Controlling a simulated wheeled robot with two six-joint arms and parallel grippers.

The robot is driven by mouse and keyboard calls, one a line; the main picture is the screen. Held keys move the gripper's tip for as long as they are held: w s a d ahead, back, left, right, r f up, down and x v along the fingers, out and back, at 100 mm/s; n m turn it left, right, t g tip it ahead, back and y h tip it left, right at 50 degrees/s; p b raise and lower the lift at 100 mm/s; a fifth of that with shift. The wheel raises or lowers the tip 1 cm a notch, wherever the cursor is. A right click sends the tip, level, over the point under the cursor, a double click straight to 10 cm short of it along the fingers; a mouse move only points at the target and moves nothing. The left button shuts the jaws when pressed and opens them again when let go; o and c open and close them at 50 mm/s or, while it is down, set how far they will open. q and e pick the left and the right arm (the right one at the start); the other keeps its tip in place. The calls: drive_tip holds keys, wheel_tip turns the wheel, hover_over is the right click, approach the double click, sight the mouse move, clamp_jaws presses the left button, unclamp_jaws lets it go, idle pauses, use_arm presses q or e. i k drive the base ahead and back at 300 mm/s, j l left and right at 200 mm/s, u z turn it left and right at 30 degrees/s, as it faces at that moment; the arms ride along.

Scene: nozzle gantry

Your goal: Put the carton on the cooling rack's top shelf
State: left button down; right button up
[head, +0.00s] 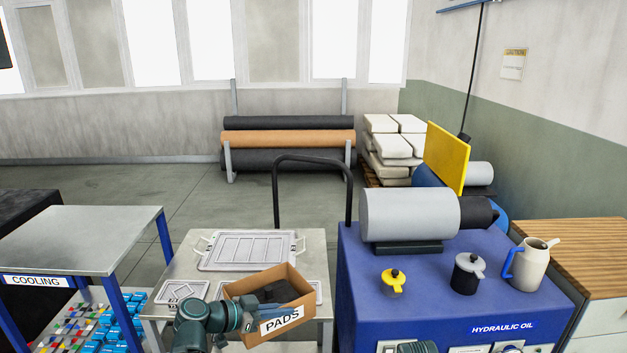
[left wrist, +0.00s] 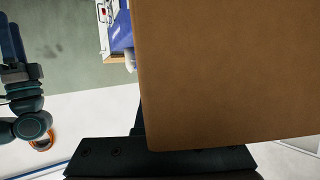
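The carton (head: 283,319), an open brown box labelled PADS with dark contents, is over the front of the metal cart, turned at an angle. My left gripper (head: 250,303) reaches it from the left and appears shut on its near-left wall; the fingertips are partly hidden. In the left wrist view the carton (left wrist: 230,70) fills much of the picture, right against the black gripper body. The cooling rack (head: 75,238) stands at left, labelled COOLING, with blue legs and a bare grey top shelf.
The metal cart (head: 320,255) holds a flat tray (head: 248,250) and smaller plates, with a black handle behind. A blue hydraulic oil bench (head: 400,300) with a grey cylinder stands at right. The rack's lower shelf (head: 95,318) is crowded with small coloured parts.

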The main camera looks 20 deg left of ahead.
sight(73, 233)
drive_tip(key=k+j+u, duration=0.1)
drive_tip(key=j+u, duration=0.7)
drive_tip(key=j, duration=0.15)
